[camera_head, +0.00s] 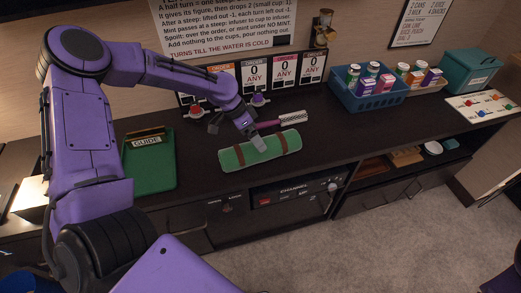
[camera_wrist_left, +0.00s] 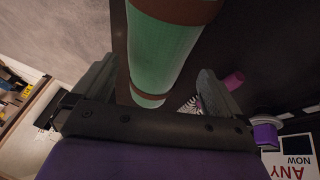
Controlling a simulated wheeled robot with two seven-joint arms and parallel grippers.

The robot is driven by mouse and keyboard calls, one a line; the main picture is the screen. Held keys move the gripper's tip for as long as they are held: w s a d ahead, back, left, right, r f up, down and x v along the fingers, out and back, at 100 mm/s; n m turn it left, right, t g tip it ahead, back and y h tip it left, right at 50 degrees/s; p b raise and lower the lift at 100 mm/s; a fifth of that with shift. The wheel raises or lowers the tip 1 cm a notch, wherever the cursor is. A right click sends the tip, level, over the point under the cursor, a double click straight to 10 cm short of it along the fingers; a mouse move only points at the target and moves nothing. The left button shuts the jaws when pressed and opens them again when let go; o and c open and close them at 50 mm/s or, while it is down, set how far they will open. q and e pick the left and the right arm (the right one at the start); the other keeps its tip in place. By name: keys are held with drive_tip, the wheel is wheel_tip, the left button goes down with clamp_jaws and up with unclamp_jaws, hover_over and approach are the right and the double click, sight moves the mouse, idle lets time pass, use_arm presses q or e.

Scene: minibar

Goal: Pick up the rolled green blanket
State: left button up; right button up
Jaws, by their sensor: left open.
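The rolled green blanket (camera_head: 281,147) has two brown straps and lies on the dark counter, near its front edge. In the left wrist view the blanket (camera_wrist_left: 162,50) stretches between the two fingers. My left gripper (camera_head: 257,141) reaches down over the blanket's middle from behind. It is open, with its fingers (camera_wrist_left: 155,90) spread on either side of the roll; I cannot tell whether they touch it. The right gripper is not in view.
A pink-handled brush (camera_head: 293,118) lies just behind the blanket. A green guide board (camera_head: 149,160) lies to the left. Number cards (camera_head: 285,68) stand at the back. A blue basket (camera_head: 367,97) of bottles and boxes stands right. Counter right of the blanket is clear.

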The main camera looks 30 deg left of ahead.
use_arm(q)
drive_tip(key=x, duration=0.4)
drive_tip(key=shift+s+d+f, duration=0.1)
drive_tip(key=shift+s+f, duration=0.05)
drive_tip(key=shift+f, duration=0.1)
drive_tip(key=shift+c, duration=0.3)
drive_tip(key=c, duration=1)
